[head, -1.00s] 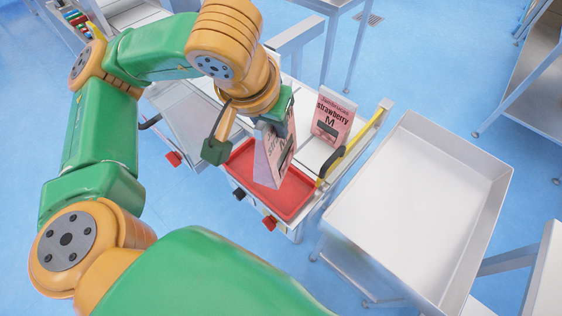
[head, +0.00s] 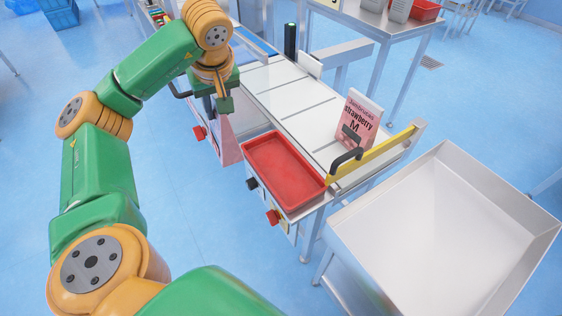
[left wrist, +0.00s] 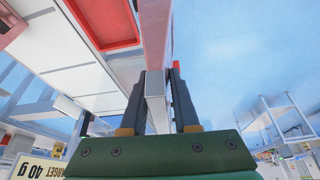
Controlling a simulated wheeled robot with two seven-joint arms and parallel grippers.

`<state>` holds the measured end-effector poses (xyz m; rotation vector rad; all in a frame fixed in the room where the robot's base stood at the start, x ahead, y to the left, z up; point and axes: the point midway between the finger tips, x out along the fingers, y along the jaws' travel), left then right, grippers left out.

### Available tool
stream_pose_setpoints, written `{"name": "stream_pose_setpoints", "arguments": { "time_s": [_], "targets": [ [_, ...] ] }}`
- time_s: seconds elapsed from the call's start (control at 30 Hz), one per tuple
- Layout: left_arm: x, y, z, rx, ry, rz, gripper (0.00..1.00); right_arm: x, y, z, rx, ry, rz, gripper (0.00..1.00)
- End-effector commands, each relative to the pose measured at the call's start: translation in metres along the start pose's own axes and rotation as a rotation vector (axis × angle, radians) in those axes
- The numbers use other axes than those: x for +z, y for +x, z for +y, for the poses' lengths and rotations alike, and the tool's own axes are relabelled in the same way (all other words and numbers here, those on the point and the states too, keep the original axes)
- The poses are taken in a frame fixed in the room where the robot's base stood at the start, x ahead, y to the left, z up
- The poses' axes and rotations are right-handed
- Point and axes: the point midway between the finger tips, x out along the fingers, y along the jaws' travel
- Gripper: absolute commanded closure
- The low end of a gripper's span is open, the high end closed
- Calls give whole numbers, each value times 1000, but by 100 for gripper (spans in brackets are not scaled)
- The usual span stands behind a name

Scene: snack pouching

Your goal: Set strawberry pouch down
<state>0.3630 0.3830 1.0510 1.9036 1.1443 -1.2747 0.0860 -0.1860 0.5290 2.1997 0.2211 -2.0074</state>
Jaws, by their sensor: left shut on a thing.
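My left gripper (head: 218,104) is shut on a pink strawberry pouch (head: 228,142), which hangs upright below it at the left of the red tray. In the left wrist view the pouch (left wrist: 155,35) shows edge-on between the two dark fingers (left wrist: 155,88). The pouch's lower part is apart from the red tray (head: 291,192) in the picture; whether it touches anything cannot be told. A second strawberry pouch (head: 358,120) stands upright on the white conveyor surface (head: 310,108). My right gripper is out of view.
The red tray is empty at the conveyor's near end. A yellow bar (head: 372,158) with a black handle (head: 346,160) borders the conveyor's right end. A large empty white bin (head: 440,230) stands at the right. A steel table (head: 365,22) stands behind.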

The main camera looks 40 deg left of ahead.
Motion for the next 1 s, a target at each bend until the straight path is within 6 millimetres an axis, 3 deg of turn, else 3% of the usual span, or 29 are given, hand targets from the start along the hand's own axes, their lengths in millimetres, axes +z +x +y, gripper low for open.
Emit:
{"name": "stream_pose_setpoints", "arguments": {
  "time_s": [0.1,0.2,0.6,0.8,1.0],
  "targets": [
    [-8,13,-14,-28,-66,-1,100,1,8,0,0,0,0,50],
    [-10,18,-14,-37,-89,0,100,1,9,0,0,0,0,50],
    [36,50,76,-41,-87,-5,100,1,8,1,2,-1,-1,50],
    [56,77,102,-40,-89,-2,100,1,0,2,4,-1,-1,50],
    [69,96,114,-44,-89,-4,100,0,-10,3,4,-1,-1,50]
  ]
}}
